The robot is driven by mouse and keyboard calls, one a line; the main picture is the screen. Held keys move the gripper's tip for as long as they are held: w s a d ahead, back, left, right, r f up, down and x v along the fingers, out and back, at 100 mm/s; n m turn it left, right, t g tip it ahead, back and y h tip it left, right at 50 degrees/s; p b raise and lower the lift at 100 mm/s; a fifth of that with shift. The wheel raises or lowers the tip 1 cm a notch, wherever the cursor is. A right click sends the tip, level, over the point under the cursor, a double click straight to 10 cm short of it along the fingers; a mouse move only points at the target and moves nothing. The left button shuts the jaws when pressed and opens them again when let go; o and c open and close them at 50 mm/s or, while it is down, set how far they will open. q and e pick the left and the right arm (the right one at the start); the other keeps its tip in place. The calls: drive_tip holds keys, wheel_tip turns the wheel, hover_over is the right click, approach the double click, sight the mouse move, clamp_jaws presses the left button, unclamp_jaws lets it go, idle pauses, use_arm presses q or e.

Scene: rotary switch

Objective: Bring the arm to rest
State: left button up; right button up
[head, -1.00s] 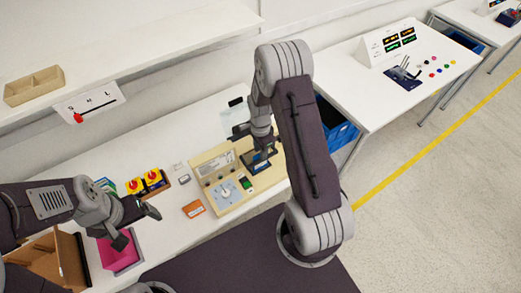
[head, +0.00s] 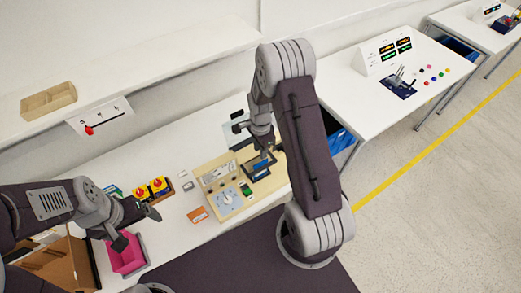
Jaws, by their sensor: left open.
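A tan panel box (head: 207,183) stands on the white bench, with a pale dial plate and a rotary knob (head: 228,198) on it. A small green and black switch (head: 245,188) sits beside the plate. My left gripper (head: 138,226) is open and empty, left of the panel, over the bench near the pink bin. My right arm rises in front of the panel's right side and bends down behind. Its gripper (head: 256,160) is over the right part of the panel, apart from the knob. Its fingers are partly hidden, so I cannot tell whether they are open.
Red-and-yellow buttons (head: 158,184) sit further left. A pink bin (head: 127,257) and a cardboard box (head: 55,262) are at lower left. A wooden tray (head: 48,100) is on the shelf. A second bench (head: 365,108) stands right.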

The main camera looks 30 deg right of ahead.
drive_tip(key=shift+r, duration=0.4)
drive_tip(key=shift+f, duration=0.15)
drive_tip(key=shift+a+f+b, duration=0.1)
drive_tip(key=shift+f+b, duration=0.2)
drive_tip(key=shift+b, duration=0.05)
drive_tip(key=s+a+n+t+b, duration=0.15)
drive_tip(key=a+n+b, duration=0.35)
drive_tip(key=b, duration=0.6)
drive_tip(key=s+a+n+b, duration=0.2)
drive_tip(key=s+n, duration=0.9)
drive_tip(key=n, duration=0.1)
drive_tip(key=shift+a+f, duration=0.2)
drive_tip(key=shift+f, duration=0.2)
